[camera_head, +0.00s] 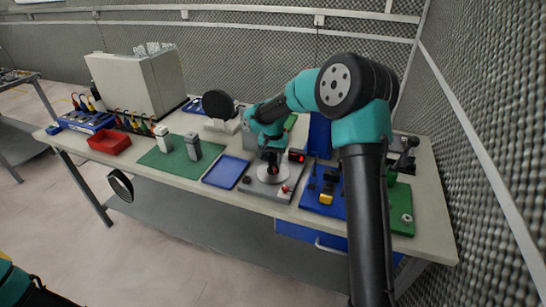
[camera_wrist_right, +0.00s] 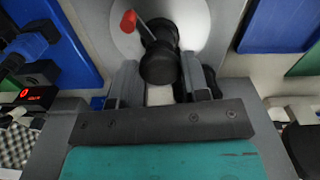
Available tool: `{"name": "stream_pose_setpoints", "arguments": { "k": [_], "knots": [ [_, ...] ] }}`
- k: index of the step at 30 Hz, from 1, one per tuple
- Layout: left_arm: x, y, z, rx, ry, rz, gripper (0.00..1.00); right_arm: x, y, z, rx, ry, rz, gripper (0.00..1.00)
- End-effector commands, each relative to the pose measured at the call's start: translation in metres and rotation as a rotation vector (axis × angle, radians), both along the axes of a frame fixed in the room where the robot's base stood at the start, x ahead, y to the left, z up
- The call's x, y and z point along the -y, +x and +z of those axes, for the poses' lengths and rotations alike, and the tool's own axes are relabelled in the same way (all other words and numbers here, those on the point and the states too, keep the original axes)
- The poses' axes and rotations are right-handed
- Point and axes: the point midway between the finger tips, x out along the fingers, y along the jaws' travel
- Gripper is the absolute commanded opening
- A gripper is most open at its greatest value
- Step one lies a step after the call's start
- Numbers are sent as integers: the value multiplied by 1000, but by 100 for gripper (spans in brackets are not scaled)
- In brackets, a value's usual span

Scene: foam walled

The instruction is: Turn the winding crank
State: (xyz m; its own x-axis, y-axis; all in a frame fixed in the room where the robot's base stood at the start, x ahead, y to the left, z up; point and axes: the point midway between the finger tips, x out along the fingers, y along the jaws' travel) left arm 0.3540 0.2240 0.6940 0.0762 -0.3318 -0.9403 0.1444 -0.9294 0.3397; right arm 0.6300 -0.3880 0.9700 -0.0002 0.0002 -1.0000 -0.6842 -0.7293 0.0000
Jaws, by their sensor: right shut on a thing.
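The winding crank stands on a pale round disc (camera_head: 272,174) on a grey base plate, right of the middle of the table. In the right wrist view its black knob (camera_wrist_right: 160,62) shows between the fingers, above the disc (camera_wrist_right: 192,14). A thin metal rod with a red tip (camera_wrist_right: 128,22) shows beside the knob. My right gripper (camera_head: 271,158) points down over the disc and is shut on the black knob; it also shows in the right wrist view (camera_wrist_right: 160,82). Part of my left arm (camera_head: 15,284) shows at the lower left; its gripper is out of view.
A small red-lit display (camera_head: 297,156) sits beside the disc. A blue tray (camera_head: 225,172) and a green mat (camera_head: 168,163) with two upright blocks lie to the left. A blue board (camera_head: 318,206) with black and yellow parts lies to the right. A red bin (camera_head: 109,142) stands farther left.

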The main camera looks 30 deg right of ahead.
Motion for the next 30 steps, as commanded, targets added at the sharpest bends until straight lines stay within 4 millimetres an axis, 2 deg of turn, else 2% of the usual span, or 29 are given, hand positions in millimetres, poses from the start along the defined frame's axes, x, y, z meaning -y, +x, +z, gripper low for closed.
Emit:
{"name": "stream_pose_setpoints", "arguments": {
  "k": [14,30],
  "knots": [
    [0,0,0,0,0,0,53,0,0,0,1,-1,74,18],
    [0,0,0,0,0,0,53,0,0,1,1,-1,321,18]
  ]
}}
